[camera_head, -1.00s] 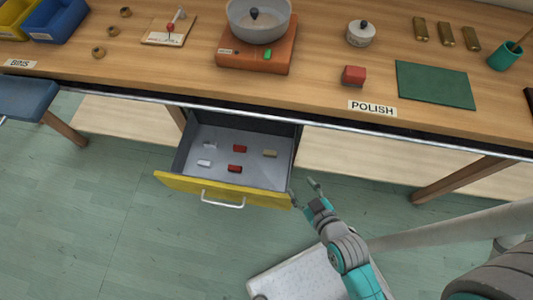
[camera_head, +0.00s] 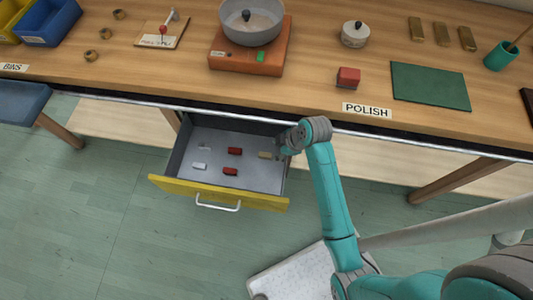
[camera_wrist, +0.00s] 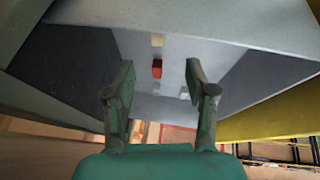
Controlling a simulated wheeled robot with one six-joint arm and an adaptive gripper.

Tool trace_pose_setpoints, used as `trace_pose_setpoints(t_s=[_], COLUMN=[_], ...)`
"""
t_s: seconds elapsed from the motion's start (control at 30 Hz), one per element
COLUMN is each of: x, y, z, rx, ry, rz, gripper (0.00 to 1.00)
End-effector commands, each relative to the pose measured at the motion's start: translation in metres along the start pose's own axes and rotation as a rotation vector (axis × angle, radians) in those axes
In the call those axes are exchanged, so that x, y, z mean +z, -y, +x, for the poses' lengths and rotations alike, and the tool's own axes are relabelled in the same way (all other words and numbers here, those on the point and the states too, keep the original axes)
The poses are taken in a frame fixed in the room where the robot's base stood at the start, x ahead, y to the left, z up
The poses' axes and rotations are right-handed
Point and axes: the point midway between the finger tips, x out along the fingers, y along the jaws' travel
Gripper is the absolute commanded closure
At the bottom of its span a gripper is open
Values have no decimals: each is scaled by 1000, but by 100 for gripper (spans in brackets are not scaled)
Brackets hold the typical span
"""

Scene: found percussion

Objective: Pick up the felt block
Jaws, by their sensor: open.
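The open drawer (camera_head: 245,180) holds several small blocks: two red ones (camera_head: 235,151) (camera_head: 230,171), a tan one (camera_head: 264,155) and two pale ones (camera_head: 199,166). A larger red block (camera_head: 348,77) sits on the bench above the POLISH label. I cannot tell for sure which of these is the felt block. My gripper (camera_head: 281,147) is at the drawer's right side, close to the tan block. In the wrist view my gripper (camera_wrist: 159,74) is open and empty. A red block (camera_wrist: 157,68) and the tan block (camera_wrist: 157,40) show beyond its fingers, apart from them.
The drawer's yellow front (camera_head: 218,192) and grey side walls enclose the blocks. The bench edge (camera_head: 250,112) overhangs the drawer's back. On the bench are a green mat (camera_head: 430,85), a lidded pot (camera_head: 355,34) and an orange stand (camera_head: 245,60) with a bowl.

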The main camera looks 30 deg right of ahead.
Motion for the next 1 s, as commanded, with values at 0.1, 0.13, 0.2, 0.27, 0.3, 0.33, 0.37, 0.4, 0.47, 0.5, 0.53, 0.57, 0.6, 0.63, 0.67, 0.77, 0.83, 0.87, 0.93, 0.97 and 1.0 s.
trace_pose_setpoints(t_s=[0.1,0.13,0.2,0.27,0.3,0.33,0.37,0.4,0.47,0.5,0.53,0.57,0.6,0.63,0.67,0.77,0.83,0.87,0.93,0.97,1.0], x=[-2,-2,-2,-2,-1,-1,-1,-2,-2,-2,-1,-1,-1,-1,-1,-1,0,-1,0,0,0], y=[-4,-5,-4,-3,-3,-3,-3,-2,-2,-2,-2,-2,-2,-2,-2,-2,-3,-3,-3,-3,-2], z=[0,1,8,17,24,28,33,38,45,48,50,52,54,55,57,68,78,82,92,95,99], rx=[-35,-39,-47,-48,-48,-47,-47,-47,-46,-46,-45,-45,-44,-44,-44,-45,-46,-44,-45,-45,-45], ry=[6,7,8,8,9,9,8,8,8,8,8,8,8,8,8,8,8,8,8,8,8], rz=[-38,-42,-47,-48,-47,-47,-47,-47,-47,-47,-46,-46,-46,-46,-46,-45,-46,-46,-46,-46,-46], gripper=[44,44,44,44,44,44,44,44,44,44,44,44,44,44,44,44,44,44,44,44,44])
